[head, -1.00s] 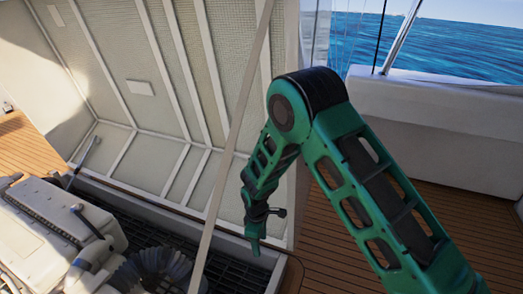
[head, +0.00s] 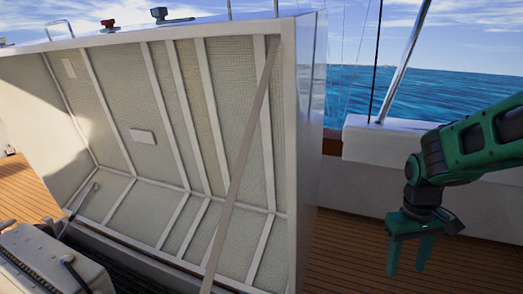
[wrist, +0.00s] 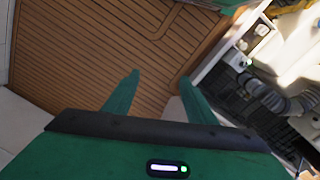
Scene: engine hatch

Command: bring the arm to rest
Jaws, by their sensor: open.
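My green gripper (head: 408,268) hangs at the right of the head view, fingers pointing down, in front of the white bulwark and above the wooden deck. Its two fingers are apart with nothing between them. In the wrist view my gripper (wrist: 158,88) shows both fingers spread over bare deck planks. My arm reaches in from the right edge of the head view. It is clear of the raised hatch lid and touches nothing that I can see.
The raised hatch lid (head: 140,140) fills the left and middle, with a strut (head: 240,165) running down its front. Engine parts (head: 45,260) lie at lower left and show in the wrist view (wrist: 270,85). Free deck (head: 345,250) lies right of the lid.

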